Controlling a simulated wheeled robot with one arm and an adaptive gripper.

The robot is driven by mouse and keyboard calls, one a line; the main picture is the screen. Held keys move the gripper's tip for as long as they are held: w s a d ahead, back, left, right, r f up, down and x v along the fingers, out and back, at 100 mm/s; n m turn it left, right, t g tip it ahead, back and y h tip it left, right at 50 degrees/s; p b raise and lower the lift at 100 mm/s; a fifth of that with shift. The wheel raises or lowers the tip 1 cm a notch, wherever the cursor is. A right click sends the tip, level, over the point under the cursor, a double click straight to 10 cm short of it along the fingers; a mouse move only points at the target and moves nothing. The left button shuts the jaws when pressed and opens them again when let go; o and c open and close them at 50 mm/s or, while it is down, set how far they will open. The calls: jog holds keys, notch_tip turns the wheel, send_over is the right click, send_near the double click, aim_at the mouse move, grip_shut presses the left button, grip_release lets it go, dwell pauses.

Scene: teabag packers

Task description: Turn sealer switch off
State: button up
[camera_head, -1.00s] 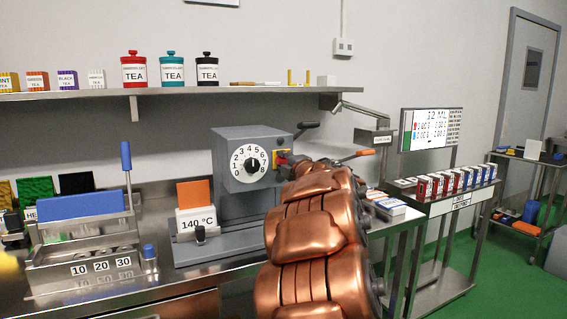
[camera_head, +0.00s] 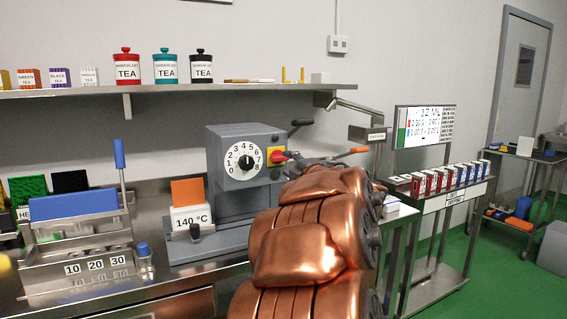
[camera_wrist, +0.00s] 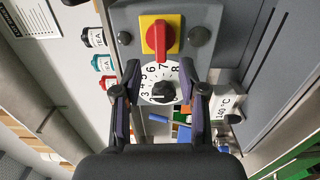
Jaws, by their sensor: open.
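The sealer (camera_head: 225,178) is a grey box with a white numbered dial (camera_head: 245,160) on its front. Its switch is a red handle (camera_head: 277,157) on a yellow plate, right of the dial. In the wrist view, the red switch (camera_wrist: 161,38) is near the top centre, its handle lying along the picture's vertical, with the dial (camera_wrist: 163,80) below it. My gripper (camera_wrist: 159,78) is open and empty. Its two dark fingers frame the dial in that picture, and the switch appears beyond the tips. I see no contact with the switch. My copper arm hides most of the gripper in the head view.
A 140 °C display (camera_head: 191,218) with an orange plate stands at the sealer's lower left. A black lever (camera_head: 299,126) and an orange-tipped lever (camera_head: 350,151) project at its right. A shelf (camera_head: 60,98) with tea jars runs above. A rack labelled 10 20 30 (camera_head: 85,270) stands left.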

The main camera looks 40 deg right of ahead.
jog(key=shift+v, duration=2.15)
jog(key=shift+w, duration=0.1)
jog(key=s+a+f+m+g, duration=0.4)
jog(key=a+f+m+g, duration=0.3)
jog(key=f, duration=0.4)
jog(key=s+a+f+m+g, duration=0.45)
jog(key=a+f+m, duration=0.25)
jog(key=a+f, duration=0.4)
jog(key=s+a+f+m+g+y, duration=0.1)
jog(key=s+a+f+g+y, duration=0.25)
jog(key=s+a+f, duration=0.5)
jog(key=s+a+g+y, duration=0.2)
jog(key=s+a+g, duration=0.3)
jog(key=s+a, duration=0.8)
notch_tip(320, 180, up, 16)
jog(key=w+t+p, duration=0.1)
jog(key=w+p, duration=0.1)
jog(key=p, duration=1.3)
jog(key=shift+n+p, duration=0.3)
jog(key=shift+p, duration=0.1)
jog(key=shift+w+a+f, duration=0.1)
